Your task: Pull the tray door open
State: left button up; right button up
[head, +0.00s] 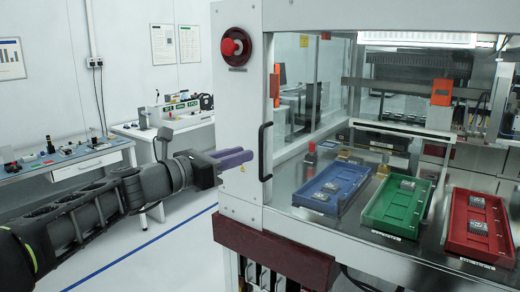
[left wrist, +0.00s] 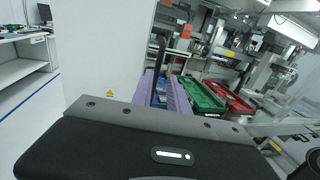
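The black vertical handle (head: 265,152) is mounted at the right edge of the white front panel (head: 236,120) of the machine. It also shows in the left wrist view (left wrist: 158,52), beyond the fingers. Which panel is the tray door is not clear from these views. My left gripper (head: 250,156) has purple fingers and is just left of the handle, pointing toward it. In the left wrist view the fingers (left wrist: 165,80) are apart with nothing held between them. They seem not to touch the handle. My right gripper is not in view.
Inside the machine lie a blue tray (head: 356,186), a green tray (head: 376,212) and a red tray (head: 457,238) with small parts. A red emergency button (head: 232,47) sits high on the panel. A workbench (head: 88,162) stands at the left. Floor before it is clear.

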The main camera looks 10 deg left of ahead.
pick_arm(q)
jog(key=p, duration=0.2)
send_over(261, 176)
jog(key=shift+w+a+f, duration=0.1)
jog(key=shift+w, duration=0.2)
jog(key=shift+c, duration=0.3)
grip_shut()
dwell(1.3)
